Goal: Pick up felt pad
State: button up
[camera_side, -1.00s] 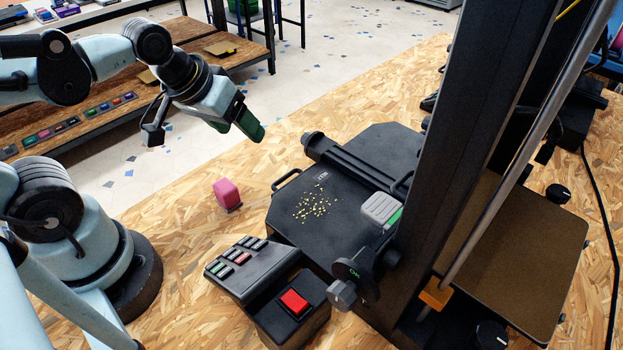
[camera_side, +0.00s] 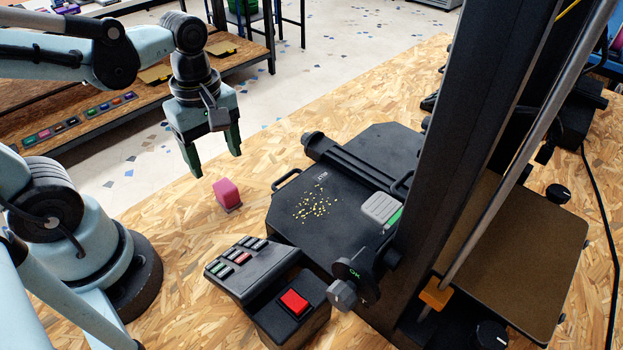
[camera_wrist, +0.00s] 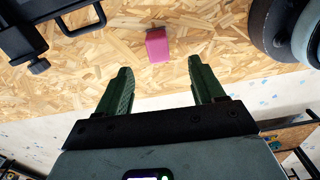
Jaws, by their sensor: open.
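The felt pad, a small pink block with a darker base (camera_side: 227,195), sits on the wooden bench left of the black machine plate. It also shows in the wrist view (camera_wrist: 157,45), beyond the fingertips and roughly between them. My gripper (camera_side: 214,165) points downward with its green fingers apart, above and slightly behind the pink block in the side view. In the wrist view my gripper (camera_wrist: 160,75) is open with nothing between the fingers. It does not touch the block.
A black machine plate (camera_side: 345,160) with yellow crumbs stands right of the block. A grey block with a green side (camera_side: 381,209) lies on it. A button panel (camera_side: 251,268) and red button (camera_side: 294,302) stand in front. A tall black column (camera_side: 470,150) rises at right.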

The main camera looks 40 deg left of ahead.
aim_at(223, 184)
jog(key=shift+f, duration=2.25)
jog(key=shift+w+a+f, duration=0.15)
jog(key=shift+a+f, duration=0.05)
jog(key=shift+f, duration=0.55)
jog(key=shift+w+a+f, duration=0.1)
jog(key=shift+a+f, duration=0.05)
jog(key=shift+f, duration=1.7)
jog(key=c, duration=1.1)
jog(key=shift+r, duration=0.15)
jog(key=shift+r, duration=0.65)
jog(key=r, duration=0.3)
jog(key=shift+s+d, duration=0.2)
jog(key=shift+d, duration=0.05)
jog(key=s+d+r, duration=0.5)
jog(key=d+r, duration=0.1)
jog(key=d, duration=0.3)
jog(key=shift+s+d+r, duration=0.15)
jog(key=shift+d+r, duration=0.1)
jog(key=shift+d, duration=0.15)
